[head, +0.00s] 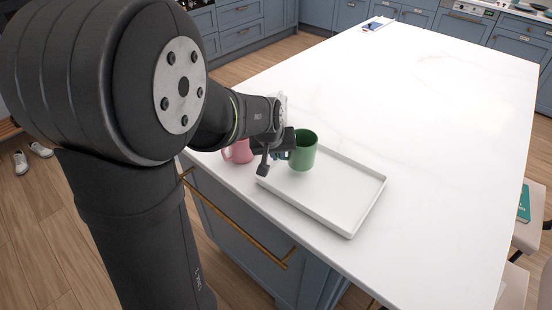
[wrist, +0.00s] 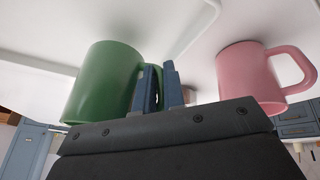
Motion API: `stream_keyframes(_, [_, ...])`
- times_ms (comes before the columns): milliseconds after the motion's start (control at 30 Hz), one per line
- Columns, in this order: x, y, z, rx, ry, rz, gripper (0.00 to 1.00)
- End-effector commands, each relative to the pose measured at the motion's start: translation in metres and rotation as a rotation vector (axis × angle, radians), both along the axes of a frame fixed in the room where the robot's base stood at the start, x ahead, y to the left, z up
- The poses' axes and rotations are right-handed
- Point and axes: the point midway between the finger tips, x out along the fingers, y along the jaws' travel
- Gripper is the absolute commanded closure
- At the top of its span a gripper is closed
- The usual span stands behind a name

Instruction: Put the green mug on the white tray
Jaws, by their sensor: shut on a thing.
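The green mug (head: 303,152) is upright at the far left part of the white tray (head: 350,224) in the head view. I cannot tell whether its base touches the tray or is just above it. My gripper (head: 284,155) is on the mug's left side, shut on its handle. In the wrist view the green mug (wrist: 101,82) is left of the blue fingers of my gripper (wrist: 160,88), with the handle between them. The white tray's rim (wrist: 190,35) also shows in the wrist view.
A pink mug (head: 239,151) stands on the white counter (head: 430,130) left of the tray, close to my gripper. It shows at the right in the wrist view (wrist: 249,78). The counter right of and behind the tray is clear. The counter's front edge is close to the tray.

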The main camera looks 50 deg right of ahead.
Motion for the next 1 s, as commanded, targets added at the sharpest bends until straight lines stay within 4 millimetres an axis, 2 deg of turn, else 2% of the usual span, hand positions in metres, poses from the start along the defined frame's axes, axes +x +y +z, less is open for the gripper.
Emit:
stream_keyframes(33, [0.000, 0.001, -0.010, 0.004, 0.002, 0.000, 1.00])
stream_keyframes(167, [0.000, 0.000, -0.023, 0.002, 0.001, 0.001, 1.00])
stream_keyframes(567, [0.000, 0.000, -0.027, 0.000, 0.000, 0.001, 1.00])
stream_keyframes(600, [0.000, 0.000, -0.027, 0.001, 0.001, 0.001, 0.83])
stream_keyframes(667, [-0.001, 0.000, -0.027, 0.001, 0.000, 0.001, 0.71])
stream_keyframes(1000, [0.000, 0.000, -0.023, 0.000, 0.000, 0.000, 0.69])
